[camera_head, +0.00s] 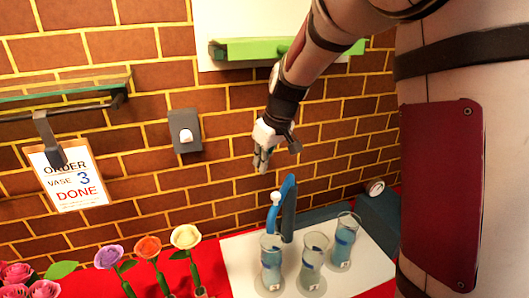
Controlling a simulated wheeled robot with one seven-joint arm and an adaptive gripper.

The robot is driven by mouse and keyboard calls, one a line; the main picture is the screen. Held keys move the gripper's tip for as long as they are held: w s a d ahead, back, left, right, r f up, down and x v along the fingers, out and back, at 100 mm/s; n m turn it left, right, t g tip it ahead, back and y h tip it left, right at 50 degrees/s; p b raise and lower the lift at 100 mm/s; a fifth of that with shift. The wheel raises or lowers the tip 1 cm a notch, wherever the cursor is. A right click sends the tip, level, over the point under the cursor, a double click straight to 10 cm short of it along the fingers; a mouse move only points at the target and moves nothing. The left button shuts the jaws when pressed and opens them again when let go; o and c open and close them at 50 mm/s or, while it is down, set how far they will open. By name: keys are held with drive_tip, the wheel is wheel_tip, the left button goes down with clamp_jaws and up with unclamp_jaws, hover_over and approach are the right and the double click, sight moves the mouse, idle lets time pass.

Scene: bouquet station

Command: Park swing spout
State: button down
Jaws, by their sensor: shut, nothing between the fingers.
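The blue swing spout (290,186) rises from a grey-blue post behind the vases. Its arm points forward and a little left, with a white knob near its end, and its tip appears to be over the left glass vase (271,270). A middle vase (313,262) and a right vase (343,242) stand beside it, each with blue showing inside. My gripper (261,166) is shut and empty. It hangs fingers down above and slightly left of the spout in the picture, apart from it.
The vases stand on a white mat (240,270) on a red table. A purple rose (108,257), an orange rose and a cream rose stand at left. A switch box (186,131), an order card (64,177) and a green shelf (250,49) are on the brick wall.

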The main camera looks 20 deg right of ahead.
sight(282, 195)
drive_tip(key=f, duration=0.1)
drive_tip(key=s+f+p, duration=0.1)
drive_tip(key=f, duration=0.1)
drive_tip(key=s+d+f+p, duration=0.1)
drive_tip(key=shift+s+f, duration=0.2)
drive_tip(key=shift+f, duration=0.15)
idle(0.3)
